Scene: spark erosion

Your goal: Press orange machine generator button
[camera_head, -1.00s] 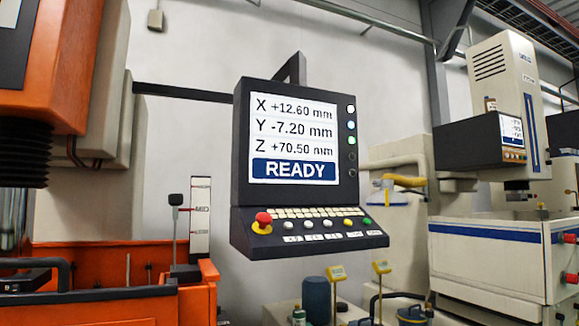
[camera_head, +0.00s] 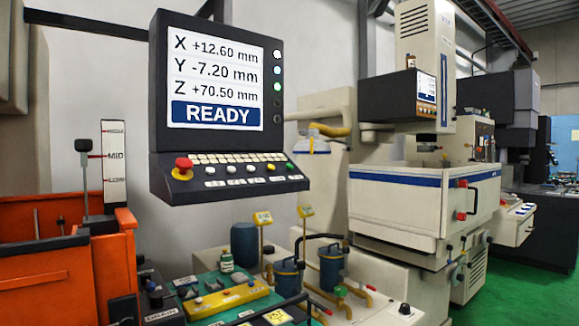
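The orange machine (camera_head: 60,285) stands at the lower left, with only part of it in view. Its black control pendant (camera_head: 160,90) hangs from an arm in front of the wall. The pendant screen (camera_head: 215,85) reads X +12.60, Y -7.20, Z +70.50 mm and READY. The pendant panel has a red mushroom button (camera_head: 183,165) on a yellow base at its left end, a row of white buttons, a yellow button (camera_head: 271,167) and a green button (camera_head: 289,166) at its right. Their labels are too small to read. Neither of my grippers shows.
A white machine (camera_head: 420,210) with a blue stripe stands to the right. Green floor (camera_head: 530,285) is open at the lower right.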

